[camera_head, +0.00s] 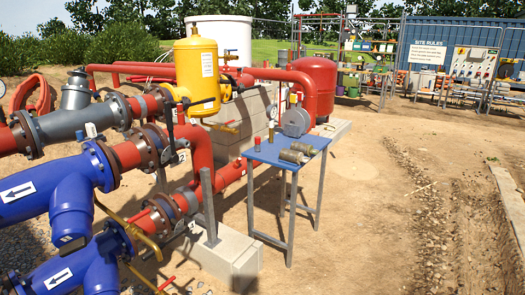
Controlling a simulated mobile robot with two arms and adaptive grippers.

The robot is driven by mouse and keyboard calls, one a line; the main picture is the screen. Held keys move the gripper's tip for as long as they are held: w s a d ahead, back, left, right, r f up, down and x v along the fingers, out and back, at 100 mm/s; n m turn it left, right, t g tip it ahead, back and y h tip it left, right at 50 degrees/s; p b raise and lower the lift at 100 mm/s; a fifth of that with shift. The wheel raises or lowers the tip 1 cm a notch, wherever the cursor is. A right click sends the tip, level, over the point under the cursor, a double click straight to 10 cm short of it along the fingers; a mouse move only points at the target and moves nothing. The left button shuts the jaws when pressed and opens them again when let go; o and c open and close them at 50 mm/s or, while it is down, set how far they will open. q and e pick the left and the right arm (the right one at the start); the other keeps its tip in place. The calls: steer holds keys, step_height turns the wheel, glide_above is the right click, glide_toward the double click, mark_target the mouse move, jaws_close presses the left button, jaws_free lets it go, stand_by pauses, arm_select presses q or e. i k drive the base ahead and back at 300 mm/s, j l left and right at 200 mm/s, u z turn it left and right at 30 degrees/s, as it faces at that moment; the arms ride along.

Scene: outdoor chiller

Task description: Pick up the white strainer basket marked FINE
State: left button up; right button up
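A small blue table (272,157) stands on the dirt at the middle of the view. Two short cylinders (292,156) (304,148) lie on their sides on its right part and look like strainer baskets. They look greyish-brown, and their ends are hard to make out. I cannot read any FINE mark on either one, and I see no clearly white basket. A round grey cover-like part (295,122) stands at the table's back edge. Neither of my grippers shows in this view.
Blue pipes (70,200) and red pipes with flanges fill the left. A yellow vessel (197,75) and a red tank (313,85) stand behind. A concrete block (222,258) with a grey post sits left of the table. Open dirt lies to the right.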

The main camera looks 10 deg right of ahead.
mark_target(296, 158)
steer(key=i+l+z, duration=0.2)
steer(key=i+z, duration=1)
steer(key=i, duration=0.15)
steer(key=i+l+u, duration=0.15)
steer(key=i+u, duration=0.25)
steer(key=i, duration=0.2)
steer(key=i+l+u, duration=0.85)
steer(key=i, duration=0.2)
